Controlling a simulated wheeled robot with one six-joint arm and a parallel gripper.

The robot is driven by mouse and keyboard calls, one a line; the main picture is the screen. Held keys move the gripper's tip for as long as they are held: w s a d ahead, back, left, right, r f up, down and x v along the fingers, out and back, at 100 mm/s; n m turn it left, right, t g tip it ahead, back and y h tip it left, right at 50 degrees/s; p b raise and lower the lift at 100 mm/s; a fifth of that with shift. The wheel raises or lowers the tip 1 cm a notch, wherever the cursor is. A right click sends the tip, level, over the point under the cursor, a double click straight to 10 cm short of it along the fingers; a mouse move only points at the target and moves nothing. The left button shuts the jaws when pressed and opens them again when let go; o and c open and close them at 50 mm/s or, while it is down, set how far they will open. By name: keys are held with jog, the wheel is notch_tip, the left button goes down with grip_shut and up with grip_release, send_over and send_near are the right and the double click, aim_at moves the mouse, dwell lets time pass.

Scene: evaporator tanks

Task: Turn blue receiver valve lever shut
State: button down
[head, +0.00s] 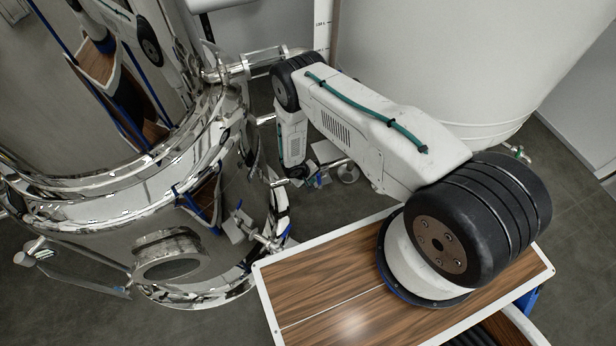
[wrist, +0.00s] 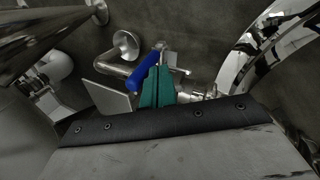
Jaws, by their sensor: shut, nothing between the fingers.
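The blue valve lever (wrist: 143,72) shows in the wrist view as a short slanted bar, just left of my fingers. My gripper (wrist: 159,62) has two teal fingers pressed together with nothing between them. Its tips lie close beside the lever's upper end; I cannot tell whether they touch it. Metal pipe and valve fittings (wrist: 197,91) show right of the fingers. In the head view my gripper (head: 314,181) hangs low between the steel tank and the white tank, small and partly hidden by my wrist, with a bit of blue beside it.
A polished steel tank (head: 100,235) fills the left of the head view, with another blue-handled valve (head: 282,236) near its lower right side. A large white tank (head: 455,60) stands behind my arm. A steel funnel-shaped end (wrist: 126,44) and a flat plate (wrist: 108,96) sit near the lever.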

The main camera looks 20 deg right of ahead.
jog(key=shift+d+f, duration=0.15)
jog(key=shift+f, duration=0.25)
jog(key=shift+w+d+r+y, duration=0.1)
jog(key=shift+d+r+y, duration=0.1)
jog(key=shift+d, duration=0.4)
jog(key=shift+w+d+r+y, duration=0.1)
jog(key=shift+d+y, duration=0.1)
jog(key=shift+d, duration=0.5)
jog(key=v, duration=1)
jog(key=shift+s, duration=0.15)
jog(key=shift+s, duration=0.1)
